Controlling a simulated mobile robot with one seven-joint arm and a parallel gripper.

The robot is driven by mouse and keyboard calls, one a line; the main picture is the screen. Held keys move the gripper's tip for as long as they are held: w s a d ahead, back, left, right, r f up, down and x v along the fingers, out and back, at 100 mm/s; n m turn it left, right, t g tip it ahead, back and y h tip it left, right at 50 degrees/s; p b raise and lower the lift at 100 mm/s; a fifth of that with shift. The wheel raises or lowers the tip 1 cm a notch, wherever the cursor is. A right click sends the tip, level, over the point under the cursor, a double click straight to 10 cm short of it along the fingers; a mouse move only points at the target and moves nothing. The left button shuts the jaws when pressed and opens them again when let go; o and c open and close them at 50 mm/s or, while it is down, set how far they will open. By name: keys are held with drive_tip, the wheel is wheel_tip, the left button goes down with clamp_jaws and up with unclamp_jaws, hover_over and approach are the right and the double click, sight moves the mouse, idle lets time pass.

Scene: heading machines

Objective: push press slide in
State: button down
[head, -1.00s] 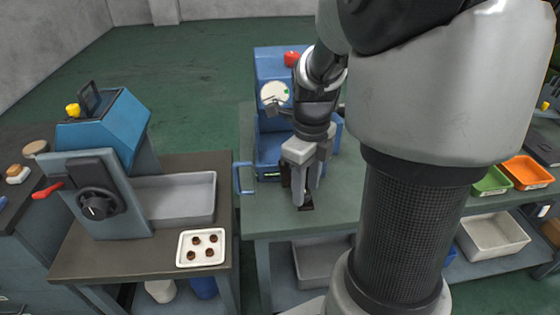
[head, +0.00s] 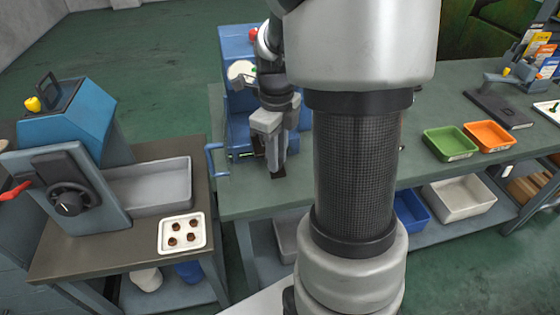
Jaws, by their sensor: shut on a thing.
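The blue press (head: 232,62) stands on the grey-green bench, partly hidden by my arm. My gripper (head: 276,168) points down at the front of the press, low over the bench top. It is shut on a dark part at the press front, which I take to be the press slide (head: 279,176). The fingers and arm hide most of the slide, so I cannot tell how far out it stands.
To the left, another blue machine (head: 66,120) with a black knob stands beside a grey tray (head: 150,186) and a white plate (head: 181,248) of small brown pieces. Green (head: 450,142) and orange (head: 489,136) trays lie on the bench to the right. My arm blocks the middle.

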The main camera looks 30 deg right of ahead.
drive_tip(key=w, duration=0.1)
drive_tip(key=w+d, duration=0.1)
drive_tip(key=w, duration=0.1)
drive_tip(key=w+p, duration=0.1)
drive_tip(key=w, duration=0.1)
drive_tip(key=shift+w+d, duration=0.25)
drive_tip(key=shift+d, duration=0.05)
drive_tip(key=c, duration=1.6)
unclamp_jaws()
drive_tip(key=shift+o, duration=0.2)
wheel_tip(320, 180, up, 18)
drive_tip(key=p, duration=0.2)
drive_tip(key=shift+f, duration=0.2)
drive_tip(key=shift+c, duration=0.3)
